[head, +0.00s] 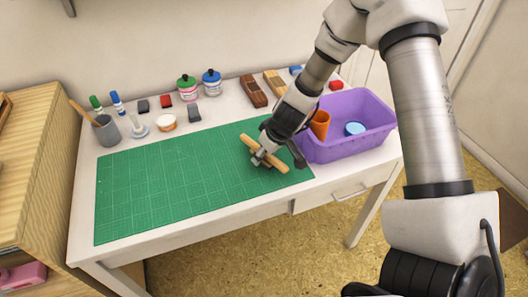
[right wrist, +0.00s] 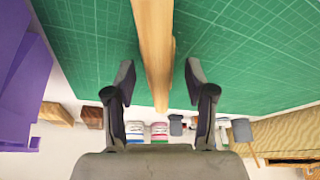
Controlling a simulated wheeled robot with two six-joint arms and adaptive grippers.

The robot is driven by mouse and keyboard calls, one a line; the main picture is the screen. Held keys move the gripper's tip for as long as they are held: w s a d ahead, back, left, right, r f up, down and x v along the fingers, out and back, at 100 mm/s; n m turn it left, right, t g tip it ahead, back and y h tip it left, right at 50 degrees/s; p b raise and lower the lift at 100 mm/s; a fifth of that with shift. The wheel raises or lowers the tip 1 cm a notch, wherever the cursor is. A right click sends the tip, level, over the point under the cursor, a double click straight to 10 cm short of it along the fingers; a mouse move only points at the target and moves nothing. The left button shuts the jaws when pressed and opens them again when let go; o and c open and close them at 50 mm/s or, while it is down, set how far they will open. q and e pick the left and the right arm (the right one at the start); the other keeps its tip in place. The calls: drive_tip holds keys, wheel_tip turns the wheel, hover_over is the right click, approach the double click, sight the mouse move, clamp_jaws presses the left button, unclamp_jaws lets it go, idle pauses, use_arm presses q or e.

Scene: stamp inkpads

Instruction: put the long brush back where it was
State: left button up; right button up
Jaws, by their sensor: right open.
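A long wooden piece that looks like the long brush (head: 277,166) lies on the green cutting mat (head: 150,190), near its right end; its bristles cannot be made out. My right gripper (head: 264,157) is over its middle. In the right wrist view the wooden piece (right wrist: 153,50) runs between the two open fingers of my right gripper (right wrist: 159,82), with a gap on each side. A second strip of wood shows along its edge there, partly hidden. My left gripper is not in view.
A purple bin (head: 345,148) holding an orange cup (head: 320,124) and a blue round thing (head: 355,129) stands right of the mat. A grey cup (head: 106,131) with a wooden stick, bottles, inkpads and wooden blocks (head: 254,91) line the back. The mat's left part is clear.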

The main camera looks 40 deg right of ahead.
drive_tip(key=p+v, duration=0.7)
drive_tip(key=v, duration=0.4)
drive_tip(key=shift+f, duration=0.15)
